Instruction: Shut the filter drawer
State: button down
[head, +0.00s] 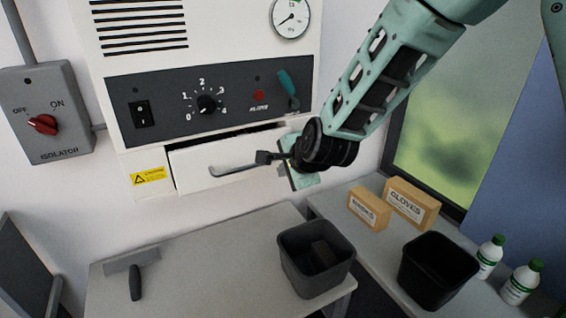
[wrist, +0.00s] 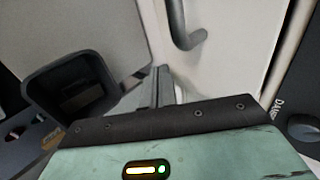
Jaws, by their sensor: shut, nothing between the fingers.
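The filter drawer (head: 200,157) is a white front low on the white machine, with a grey bar handle (head: 228,172). A dark gap shows along its top edge, so it stands partly out. My gripper (head: 262,157) is shut and empty, in front of the drawer's right part near the right end of the handle. I cannot tell whether it touches. In the wrist view, the shut fingers (wrist: 162,88) point toward the white drawer front (wrist: 238,45), with the handle (wrist: 180,28) just beyond them. My wrist hides the drawer's right end in the head view.
The control panel (head: 165,105) with a dial and a teal lever (head: 288,88) is just above the drawer. Below are a table (head: 215,235) with a scraper (head: 135,270) and a dark bin (head: 312,275). Boxes, another bin and bottles stand at right.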

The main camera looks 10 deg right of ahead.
aim_at(277, 161)
jog(key=shift+w+a, duration=0.1)
jog(key=shift+w, duration=0.4)
jog(key=w, duration=0.1)
jog(key=w+a, duration=0.1)
jog(key=w, duration=0.1)
jog(key=shift+w, duration=0.1)
jog(key=shift+w+r, duration=0.1)
jog(key=shift+w, duration=0.15)
